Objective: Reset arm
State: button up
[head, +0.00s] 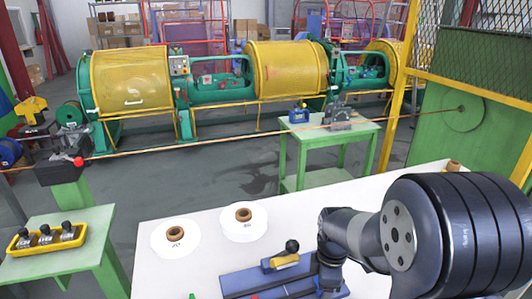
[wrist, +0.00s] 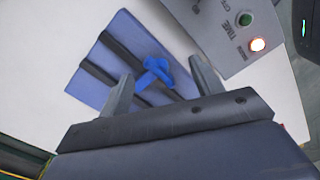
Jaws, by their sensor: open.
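My arm (head: 372,235) reaches in from the right of the head view, low over the white table (head: 200,211). My gripper shows in the wrist view (wrist: 162,86), with its two fingers wide apart and nothing between them. Beyond the fingertips a bright blue handle-like piece (wrist: 154,72) lies on a blue plate with dark rails (wrist: 92,82). The blue plate also shows at the bottom of the head view (head: 245,279). In the head view I cannot make out the fingers.
A grey box with green and lit red buttons (wrist: 222,48) stands close beside the right finger. Two white discs with brown cores (head: 170,248) (head: 243,232) lie on the white table. A copper-coloured line (head: 240,137) crosses before the green and yellow machine (head: 130,80).

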jog(key=n, duration=0.5)
jog(key=shift+w+r+n, duration=0.1)
jog(key=shift+r+n, duration=0.2)
jog(key=shift+r, duration=0.7)
jog(key=shift+s+r, duration=0.1)
jog(key=shift+s, duration=0.1)
